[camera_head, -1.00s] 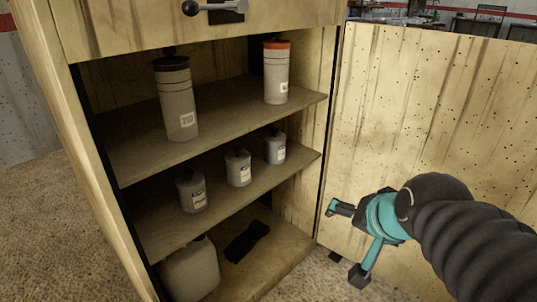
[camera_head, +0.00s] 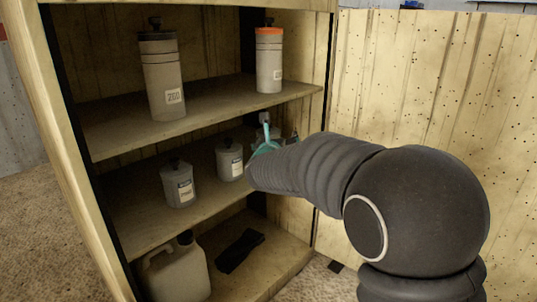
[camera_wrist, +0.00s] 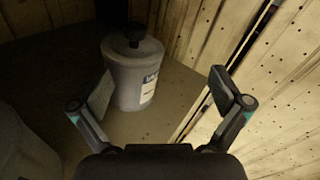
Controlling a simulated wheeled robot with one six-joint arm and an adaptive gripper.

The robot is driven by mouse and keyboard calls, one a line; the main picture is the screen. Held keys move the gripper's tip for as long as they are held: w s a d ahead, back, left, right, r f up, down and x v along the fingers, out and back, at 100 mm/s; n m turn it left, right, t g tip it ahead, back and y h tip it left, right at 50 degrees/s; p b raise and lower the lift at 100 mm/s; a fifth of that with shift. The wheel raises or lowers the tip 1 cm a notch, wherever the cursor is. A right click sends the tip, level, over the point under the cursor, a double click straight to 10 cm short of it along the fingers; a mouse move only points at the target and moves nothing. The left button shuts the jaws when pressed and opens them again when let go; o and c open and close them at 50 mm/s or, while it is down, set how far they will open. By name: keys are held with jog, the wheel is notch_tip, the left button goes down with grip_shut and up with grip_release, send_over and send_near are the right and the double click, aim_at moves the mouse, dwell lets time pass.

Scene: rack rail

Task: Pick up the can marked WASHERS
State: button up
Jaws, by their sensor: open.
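Several small grey cans with dark knobbed lids and pale labels stand on the middle shelf. In the head view I see the left can (camera_head: 178,185) and the middle can (camera_head: 230,160); my arm mostly hides the right one. I cannot read which is marked WASHERS. My gripper (camera_wrist: 162,88) is open and empty at the right end of that shelf. In the wrist view the right can (camera_wrist: 128,85) stands upright ahead, nearer the left finger, its label turned to the right. I cannot tell whether the left finger touches it.
The upper shelf holds a tall canister (camera_head: 162,85) and an orange-lidded canister (camera_head: 269,65). The open cabinet door (camera_head: 420,100) is at right. Another can (camera_wrist: 22,150) is close at left in the wrist view.

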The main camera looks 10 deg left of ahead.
aim_at(270, 128)
jog(key=a+m, duration=0.2)
jog(key=shift+w+a+r+m+t, duration=0.3)
jog(key=shift+t, duration=0.1)
jog(key=shift+w+a+f+p, duration=0.1)
jog(key=shift+w+f+p, duration=0.05)
jog(key=shift+w, duration=1.7)
jog(key=shift+w+f+p, duration=0.15)
jog(key=shift+w, duration=1.7)
jog(key=c, duration=1.7)
jog(key=shift+c, duration=0.3)
jog(key=shift+r, duration=0.2)
